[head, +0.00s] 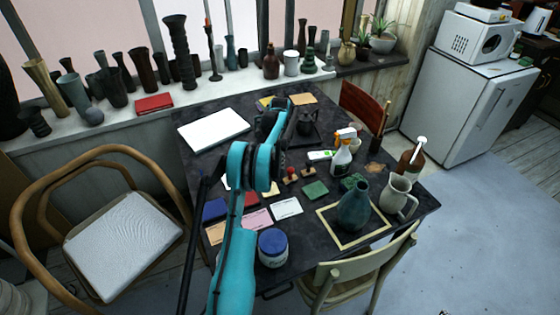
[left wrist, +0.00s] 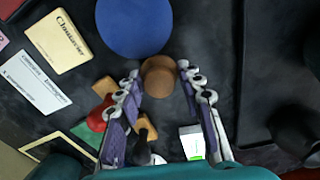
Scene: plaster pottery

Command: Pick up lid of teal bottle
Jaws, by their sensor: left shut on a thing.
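The teal bottle (head: 354,209) stands upright on a framed mat (head: 333,234) at the right front of the dark table, with no lid seen on its neck. A small round brown stopper-like piece (left wrist: 158,77) is between the tips of my left gripper (left wrist: 159,72) in the left wrist view. The gripper is shut on it and is above the table, near the stamps. I take this piece to be the lid. In the head view my arm hides the fingertips and the piece. My right gripper is in neither view.
A round blue thing (left wrist: 135,22) lies beyond the fingertips. Cards (left wrist: 58,42), stamps (head: 293,173) and a green tile (head: 315,190) crowd the table (head: 190,150). A blue-lidded jar (head: 272,248), spray bottle (head: 341,158) and white pitcher (head: 397,197) stand around.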

